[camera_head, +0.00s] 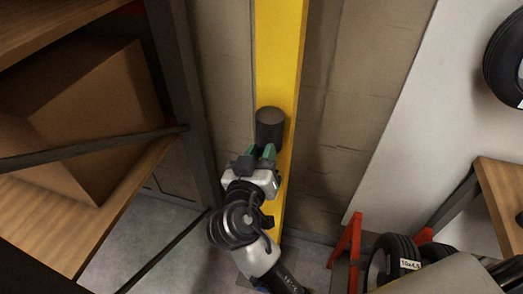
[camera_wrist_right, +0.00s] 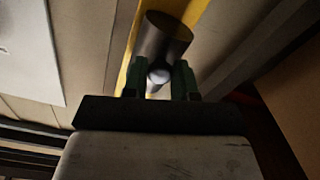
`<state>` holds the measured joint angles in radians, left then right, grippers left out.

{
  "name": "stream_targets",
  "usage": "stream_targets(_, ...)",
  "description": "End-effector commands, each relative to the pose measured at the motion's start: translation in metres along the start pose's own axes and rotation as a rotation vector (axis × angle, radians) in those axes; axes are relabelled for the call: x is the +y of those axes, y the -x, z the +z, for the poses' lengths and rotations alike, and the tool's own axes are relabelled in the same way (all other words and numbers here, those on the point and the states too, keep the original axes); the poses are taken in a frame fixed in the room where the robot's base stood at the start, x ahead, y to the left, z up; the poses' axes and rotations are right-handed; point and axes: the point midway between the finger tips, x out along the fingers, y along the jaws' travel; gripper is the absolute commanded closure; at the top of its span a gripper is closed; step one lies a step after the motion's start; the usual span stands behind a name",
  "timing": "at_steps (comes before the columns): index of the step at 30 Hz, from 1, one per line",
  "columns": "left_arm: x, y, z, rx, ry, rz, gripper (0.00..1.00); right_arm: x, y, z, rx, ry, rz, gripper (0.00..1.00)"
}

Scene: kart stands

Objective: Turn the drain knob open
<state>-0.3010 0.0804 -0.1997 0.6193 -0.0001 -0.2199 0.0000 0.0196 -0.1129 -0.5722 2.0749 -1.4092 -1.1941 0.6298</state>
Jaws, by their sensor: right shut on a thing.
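A dark grey cylinder (camera_head: 270,120) is mounted on the yellow post. In the right wrist view, the cylinder (camera_wrist_right: 165,36) has a small, pale round knob (camera_wrist_right: 158,76) at its near end, which I take as the drain knob. My right gripper (camera_head: 262,152) reaches up to the cylinder's lower end, and its green fingers (camera_wrist_right: 158,68) stand on both sides of the knob, shut on it. The head view hides the knob behind the gripper. How far the knob is turned cannot be told. My left gripper is not in view.
The yellow post (camera_head: 279,45) runs up the panelled wall. A wooden shelf (camera_head: 115,215) with a cardboard box (camera_head: 100,110) stands close on the left. Tyres (camera_head: 398,258) and a red stand (camera_head: 345,245) are at the lower right. A wooden table (camera_head: 505,190) is at the right edge.

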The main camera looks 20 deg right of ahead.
Motion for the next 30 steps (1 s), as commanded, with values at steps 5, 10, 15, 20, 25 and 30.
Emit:
stream_targets(5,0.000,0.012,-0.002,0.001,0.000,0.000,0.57,0.001,0.000,-0.003,-0.001,0.170,0.000,0.96)
stream_targets(10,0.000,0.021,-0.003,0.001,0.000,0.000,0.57,0.000,0.000,-0.003,-0.001,0.332,0.001,0.96)
stream_targets(15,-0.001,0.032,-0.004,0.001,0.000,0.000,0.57,0.000,0.000,-0.003,0.000,0.495,0.001,0.96)
stream_targets(20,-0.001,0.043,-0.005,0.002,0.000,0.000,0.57,0.000,0.000,-0.004,0.000,0.645,0.000,0.96)
stream_targets(25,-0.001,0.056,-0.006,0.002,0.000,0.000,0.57,0.000,0.000,-0.004,0.001,0.808,0.000,0.96)
stream_targets(30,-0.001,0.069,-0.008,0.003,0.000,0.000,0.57,0.000,0.000,-0.004,0.001,0.969,0.002,0.96)
